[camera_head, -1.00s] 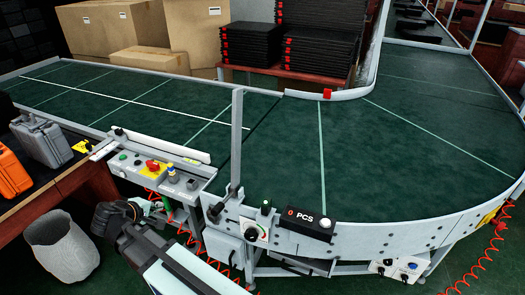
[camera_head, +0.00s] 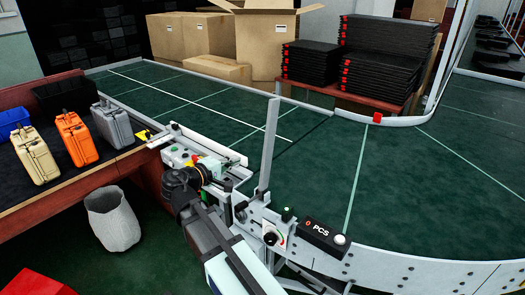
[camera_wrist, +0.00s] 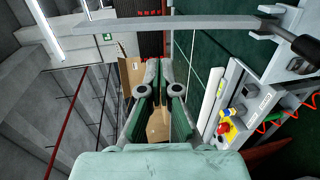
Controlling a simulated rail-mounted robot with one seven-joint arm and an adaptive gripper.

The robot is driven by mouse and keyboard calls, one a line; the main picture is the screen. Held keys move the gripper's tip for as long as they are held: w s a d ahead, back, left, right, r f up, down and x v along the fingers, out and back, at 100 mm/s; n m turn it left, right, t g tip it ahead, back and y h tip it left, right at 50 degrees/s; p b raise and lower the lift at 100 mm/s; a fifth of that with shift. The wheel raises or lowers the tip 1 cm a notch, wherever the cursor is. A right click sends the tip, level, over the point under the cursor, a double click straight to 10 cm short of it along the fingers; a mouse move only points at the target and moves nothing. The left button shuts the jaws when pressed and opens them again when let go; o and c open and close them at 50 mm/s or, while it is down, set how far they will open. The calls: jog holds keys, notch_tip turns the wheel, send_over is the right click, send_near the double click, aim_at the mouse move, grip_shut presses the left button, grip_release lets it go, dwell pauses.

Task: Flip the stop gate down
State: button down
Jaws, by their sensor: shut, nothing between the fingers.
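The stop gate (camera_head: 268,150) is a thin grey bar standing upright at the near edge of the green conveyor. In the wrist view the gate (camera_wrist: 180,22) crosses the top of the picture, beyond my fingertips, with its pivot end at the right. My gripper (camera_head: 217,167) is to the left of the gate's lower part, over the control panel, and apart from the gate in the head view. In the wrist view my gripper (camera_wrist: 158,65) is shut with nothing held. The dark arm end hides part of the panel.
A control panel (camera_head: 172,157) is partly behind my gripper. A PCS box (camera_head: 324,238) and knob (camera_head: 270,238) sit on the conveyor rim to the right. The green belt (camera_head: 420,185) is clear.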

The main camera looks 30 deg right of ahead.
aim_at(265, 147)
jog(key=shift+w+d, duration=0.1)
jog(key=p+x, duration=0.3)
jog(key=x, duration=0.9)
jog(key=shift+w+d+p, duration=0.1)
jog(key=shift+d+p, duration=0.25)
jog(key=shift+p, duration=0.05)
jog(key=shift+w+d+f, duration=0.2)
jog(key=shift+d, duration=0.25)
